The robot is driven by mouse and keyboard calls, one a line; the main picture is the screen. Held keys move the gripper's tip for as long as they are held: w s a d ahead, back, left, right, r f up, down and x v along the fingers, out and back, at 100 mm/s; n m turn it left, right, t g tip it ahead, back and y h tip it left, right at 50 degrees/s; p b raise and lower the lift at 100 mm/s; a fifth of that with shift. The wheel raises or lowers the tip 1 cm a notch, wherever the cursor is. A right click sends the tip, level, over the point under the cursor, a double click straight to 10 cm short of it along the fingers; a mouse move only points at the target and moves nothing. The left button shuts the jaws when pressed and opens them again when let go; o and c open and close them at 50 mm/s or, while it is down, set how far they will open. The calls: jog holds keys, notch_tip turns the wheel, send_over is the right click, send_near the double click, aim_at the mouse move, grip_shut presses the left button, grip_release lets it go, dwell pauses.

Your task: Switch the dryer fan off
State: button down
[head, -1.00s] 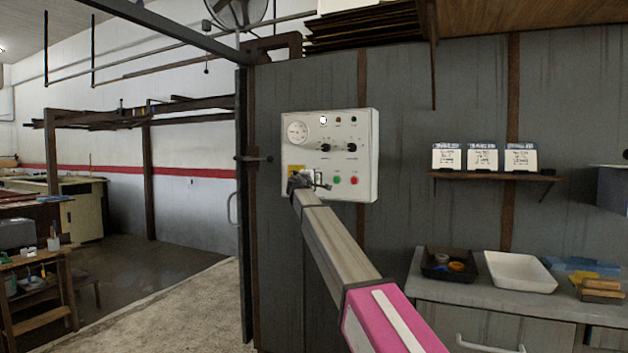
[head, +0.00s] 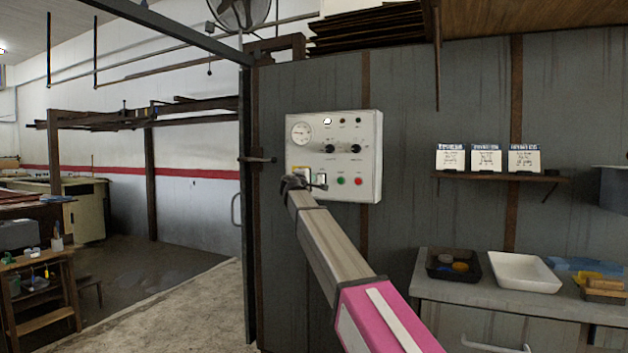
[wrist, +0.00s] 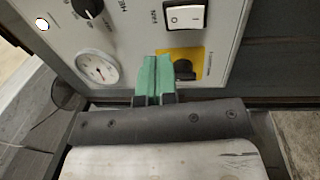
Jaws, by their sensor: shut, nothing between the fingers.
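The white control panel (head: 365,125) hangs on the grey wall ahead in the head view. Its white rocker switch (head: 321,178) sits low on the panel, right of a yellow plate (head: 302,171). In the wrist view the rocker (wrist: 185,17) shows I and O marks; its small side label is hard to read, and I cannot tell which side is pressed. My gripper (head: 300,184) is at the panel's lower left. In the wrist view its green fingertips (wrist: 155,75) are together and empty, beside the yellow plate (wrist: 200,55) with its black knob. Contact with the panel cannot be told.
The panel also carries a gauge (head: 300,132), two black knobs, a green button (head: 340,181) and a red button (head: 359,181). A caged fan (head: 240,12) is up high. A counter (head: 480,302) with trays stands right. Open floor lies left.

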jog(key=s, duration=0.1)
jog(key=s+a, duration=0.1)
jog(key=s, duration=0.2)
jog(key=shift+s+a+r, duration=0.35)
jog(key=shift+s+a, duration=0.05)
jog(key=s+d+f+m+g, duration=0.3)
jog(key=d+f, duration=0.4)
jog(key=f, duration=0.6)
jog(key=s+d+f+m+g, duration=0.1)
jog(key=s+d+f+g, duration=0.25)
jog(key=d+f, duration=0.7)
jog(key=s+d+f+m+g, duration=0.3)
jog(key=s+d+f, duration=0.15)
jog(key=f, duration=1.15)
jog(key=s+d+f+m+g+y, duration=0.2)
jog(key=s+d+f+g, duration=0.1)
jog(key=s+f, duration=0.5)
jog(key=s+d+f+m+g+y, duration=0.2)
jog(key=s+d+f, duration=0.1)
jog(key=s+f, duration=0.6)
jog(key=s+d+f+m+g+y, duration=0.2)
jog(key=s+f, duration=0.6)
jog(key=s, duration=0.5)
jog(key=shift+s+d+f+m+g+y, duration=0.15)
jog(key=shift+d+f+m+g+y, duration=0.25)
jog(key=shift+d+g, duration=0.55)
jog(key=shift+d+r, duration=0.1)
jog(key=shift+d, duration=0.05)
